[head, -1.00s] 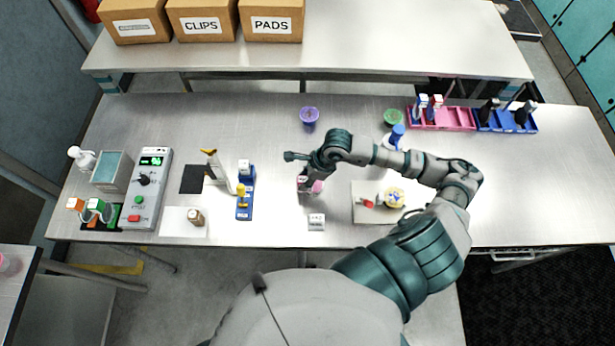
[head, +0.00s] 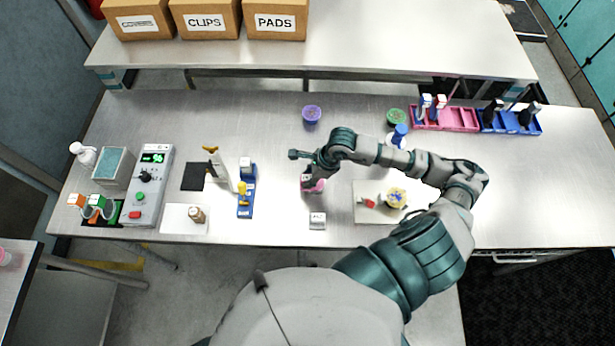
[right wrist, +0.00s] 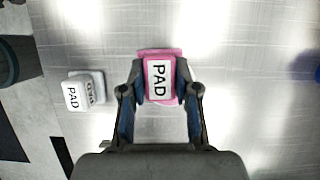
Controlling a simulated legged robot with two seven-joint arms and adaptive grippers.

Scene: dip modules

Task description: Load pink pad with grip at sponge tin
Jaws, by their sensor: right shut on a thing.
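My right gripper (right wrist: 159,100) is shut on a pink pad (right wrist: 174,66) with a white label reading PAD. The pad sits between the two fingertips, and a slightly wider pink edge shows around it. In the head view the pink pad (head: 316,187) shows just below the right gripper (head: 308,184), at mid-table. Whether it touches the table is hard to tell. A grey tin with a teal sponge-like top (head: 113,168) stands at the left, beside the control box. My left gripper is not in view.
A white pad block (head: 317,220) lies nearby; it also shows in the right wrist view (right wrist: 85,92). Left are a control box (head: 149,185), a dark mat (head: 195,177) and a blue stand (head: 245,200). A purple cup (head: 311,115) stands behind. A board (head: 370,215) lies right.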

